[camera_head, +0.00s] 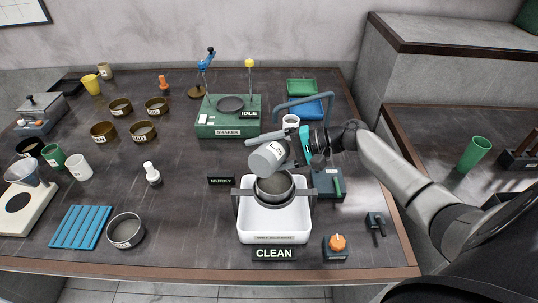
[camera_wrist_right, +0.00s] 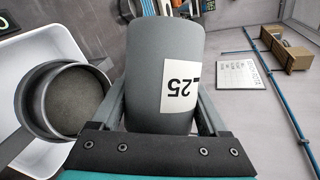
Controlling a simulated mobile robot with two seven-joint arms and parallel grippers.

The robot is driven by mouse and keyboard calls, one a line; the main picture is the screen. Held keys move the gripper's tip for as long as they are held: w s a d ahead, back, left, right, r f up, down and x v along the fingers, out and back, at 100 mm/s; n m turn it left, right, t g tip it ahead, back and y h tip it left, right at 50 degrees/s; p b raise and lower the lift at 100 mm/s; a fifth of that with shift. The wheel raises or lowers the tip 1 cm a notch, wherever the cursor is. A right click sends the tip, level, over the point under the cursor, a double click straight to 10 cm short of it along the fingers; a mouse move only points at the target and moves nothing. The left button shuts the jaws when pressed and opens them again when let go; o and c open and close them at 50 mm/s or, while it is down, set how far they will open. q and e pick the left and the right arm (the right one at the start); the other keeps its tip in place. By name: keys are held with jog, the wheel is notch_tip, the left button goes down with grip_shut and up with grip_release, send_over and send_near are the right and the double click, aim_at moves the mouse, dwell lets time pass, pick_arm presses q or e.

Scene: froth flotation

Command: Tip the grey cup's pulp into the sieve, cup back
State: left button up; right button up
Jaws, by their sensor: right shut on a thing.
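The grey cup (camera_head: 268,158) with a white label is held by my right gripper (camera_head: 288,151), whose fingers close on its sides. It is tilted to the left, above the sieve (camera_head: 275,188). In the right wrist view the cup (camera_wrist_right: 165,75) fills the middle, between the two fingers (camera_wrist_right: 165,112), and its label reads "L25". The sieve (camera_wrist_right: 68,100) stands left of it there, with a dark grey surface inside. The sieve sits on a bracket over a white tub (camera_head: 273,224). Whether pulp is leaving the cup cannot be seen. My left gripper does not show.
A green shaker (camera_head: 228,118) marked IDLE stands behind. A spray wand with a blue hose (camera_head: 300,103) is close to the cup. An orange knob box (camera_head: 337,246) is right of the tub. A loose sieve (camera_head: 125,230) and blue rack (camera_head: 80,227) lie left.

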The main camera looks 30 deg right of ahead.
jog(key=shift+s+a+f+n+h+b, duration=0.1)
jog(key=shift+s+f+n+h+b, duration=0.15)
jog(key=shift+f+n+h, duration=0.5)
jog(key=shift+a+f+n+h, duration=0.1)
jog(key=shift+f+n+h, duration=0.15)
jog(key=shift+n+h, duration=0.35)
jog(key=shift+a+r+n+t+h, duration=0.1)
jog(key=shift+a+n+t+h, duration=0.1)
jog(key=shift+n+t+h, duration=0.25)
jog(key=n+h, duration=0.1)
jog(key=f+n+t+h, duration=0.1)
jog(key=n+h, duration=0.1)
jog(key=shift+t+b, duration=0.25)
jog(key=shift+b, duration=0.05)
jog(key=shift+f+h+b, duration=0.2)
jog(key=shift+h+b, duration=0.1)
jog(key=shift+b, duration=0.05)
jog(key=shift+d+n+t, duration=0.1)
jog(key=shift+n+t, duration=0.2)
jog(key=shift+n, duration=0.2)
jog(key=shift+w+d+r+n+t+h+p, duration=0.1)
jog(key=shift+d+n+t+h+p, duration=0.1)
jog(key=shift+n+t+h+p, duration=0.35)
jog(key=shift+w+d+r+n+t+h+p, duration=0.1)
jog(key=shift+d+n+t+h+p, duration=0.2)
jog(key=shift+n+h, duration=0.35)
jog(key=shift+w+d+n+t+h+b, duration=0.15)
jog(key=shift+n+t+h+b, duration=0.25)
jog(key=shift+n+t+h, duration=0.25)
